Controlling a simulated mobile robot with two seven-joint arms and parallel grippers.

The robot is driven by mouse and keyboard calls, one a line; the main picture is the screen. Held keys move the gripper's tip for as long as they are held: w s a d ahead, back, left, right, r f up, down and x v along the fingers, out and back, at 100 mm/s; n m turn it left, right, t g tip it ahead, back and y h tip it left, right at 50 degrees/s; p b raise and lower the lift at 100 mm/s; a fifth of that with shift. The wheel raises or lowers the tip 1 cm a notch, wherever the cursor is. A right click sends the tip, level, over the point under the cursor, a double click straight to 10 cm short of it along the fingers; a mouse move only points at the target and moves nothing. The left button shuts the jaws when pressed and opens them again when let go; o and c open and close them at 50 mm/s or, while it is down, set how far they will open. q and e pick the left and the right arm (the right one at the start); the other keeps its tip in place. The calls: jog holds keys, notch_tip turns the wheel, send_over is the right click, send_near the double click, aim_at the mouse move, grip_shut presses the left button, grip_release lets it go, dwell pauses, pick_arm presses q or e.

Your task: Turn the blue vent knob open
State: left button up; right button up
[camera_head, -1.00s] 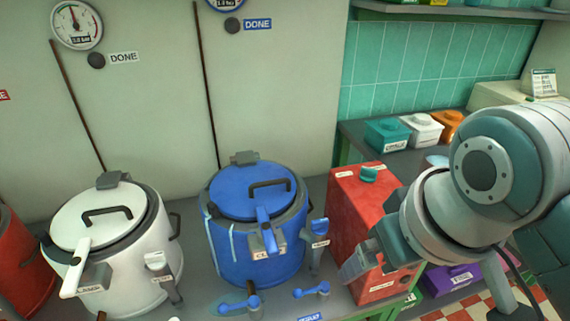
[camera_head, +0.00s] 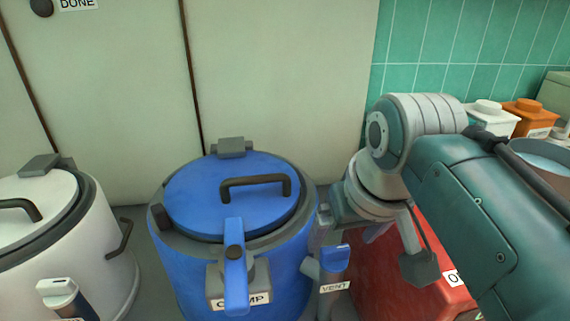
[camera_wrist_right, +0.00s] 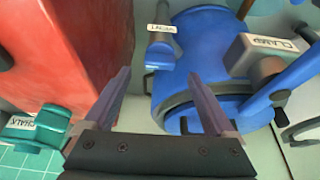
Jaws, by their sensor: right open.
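The blue vent knob (camera_head: 335,259) stands on a grey stem at the right side of the blue kettle (camera_head: 185,260), above a "VENT" label. In the right wrist view the vent knob (camera_wrist_right: 161,54) lies just beyond the fingertips, roughly between their lines. My right gripper (camera_head: 346,232) is behind and above the knob in the head view, partly hidden by its own arm. Its open fingers also show in the right wrist view (camera_wrist_right: 160,76), with nothing held between them. I cannot tell whether any finger touches the knob. My left gripper is not in view.
The kettle's blue clamp lever (camera_head: 235,270) is left of the knob. A red box (camera_head: 385,275) stands close on the right, under my arm. A white kettle (camera_head: 100,260) stands at left. A teal lidded piece (camera_wrist_right: 38,128) shows in the wrist view.

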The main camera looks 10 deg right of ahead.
aim_at(336, 249)
jog(key=b+x, duration=0.1)
jog(key=x, duration=0.3)
jog(key=shift+w+f+b, duration=0.1)
jog(key=shift+f+b, duration=0.05)
jog(key=shift+b, duration=0.15)
jog(key=shift+c, duration=0.2)
jog(key=c, duration=1.3)
